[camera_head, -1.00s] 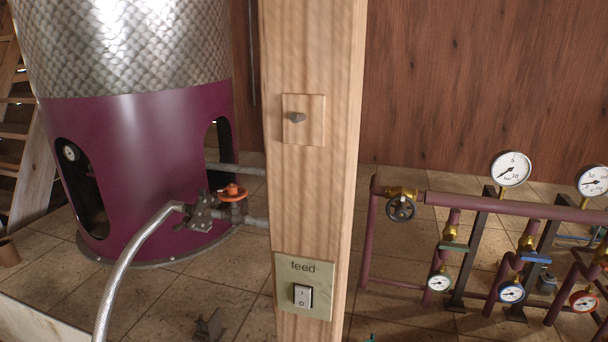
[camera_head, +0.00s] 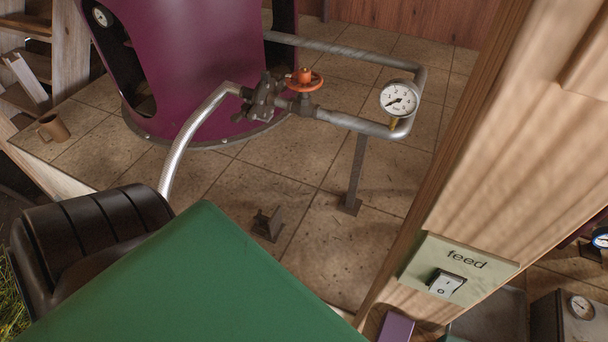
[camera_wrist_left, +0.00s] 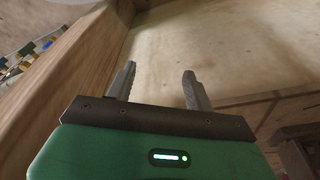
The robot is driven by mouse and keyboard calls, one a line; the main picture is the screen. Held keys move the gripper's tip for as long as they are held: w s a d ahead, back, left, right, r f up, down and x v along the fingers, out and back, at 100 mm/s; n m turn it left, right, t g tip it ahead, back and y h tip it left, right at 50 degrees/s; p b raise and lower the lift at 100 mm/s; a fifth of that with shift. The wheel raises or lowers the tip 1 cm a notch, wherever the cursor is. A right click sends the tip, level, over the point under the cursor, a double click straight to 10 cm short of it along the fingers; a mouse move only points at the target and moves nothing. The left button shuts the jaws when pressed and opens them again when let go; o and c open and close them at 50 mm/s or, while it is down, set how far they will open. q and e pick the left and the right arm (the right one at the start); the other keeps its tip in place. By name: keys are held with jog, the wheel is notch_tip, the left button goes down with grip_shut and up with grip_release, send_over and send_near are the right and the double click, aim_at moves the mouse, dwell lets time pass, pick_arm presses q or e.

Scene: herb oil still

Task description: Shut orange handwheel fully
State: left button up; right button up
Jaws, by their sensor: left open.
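The orange handwheel (camera_head: 304,81) sits on a grey pipe valve in the upper middle of the head view, beside the purple still base (camera_head: 205,62). A dark valve body (camera_head: 263,97) and a silver braided hose (camera_head: 188,137) join the pipe to its left. How far the handwheel is turned cannot be told. In the left wrist view my left gripper (camera_wrist_left: 158,83) is open, with nothing between its fingers, in front of a pale surface. The handwheel does not show in that view. My right gripper is not in view.
A round pressure gauge (camera_head: 399,98) stands on the pipe right of the handwheel. A wooden post (camera_head: 470,150) with a feed switch (camera_head: 445,283) rises at the right.

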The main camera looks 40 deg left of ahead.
pick_arm(q)
jog(key=w+a+r+n+t, duration=0.1)
jog(key=w+r, duration=0.1)
jog(key=r, duration=1)
jog(key=w+a+r, duration=0.2)
jog(key=r, duration=1)
jog(key=w+a+r+n+y, duration=0.3)
jog(key=w+a+r+n, duration=0.3)
jog(key=a, duration=0.3)
jog(key=w+a+r+n+g+y, duration=0.1)
jog(key=w+a+r+n+y, duration=0.1)
jog(key=w+a+r+n, duration=0.6)
jog(key=w+a+r+n+y, duration=0.3)
jog(key=w+a, duration=0.2)
jog(key=a, duration=0.6)
notch_tip(320, 180, up, 25)
jog(key=n+g+h, duration=0.2)
jog(key=n+h, duration=0.6)
jog(key=n, duration=0.8)
send_over(304, 70)
notch_tip(304, 70, down, 13)
jog(key=p, duration=0.2)
jog(key=shift+d+f+p, duration=0.1)
jog(key=shift+f+p, duration=0.05)
jog(key=shift+p, duration=0.25)
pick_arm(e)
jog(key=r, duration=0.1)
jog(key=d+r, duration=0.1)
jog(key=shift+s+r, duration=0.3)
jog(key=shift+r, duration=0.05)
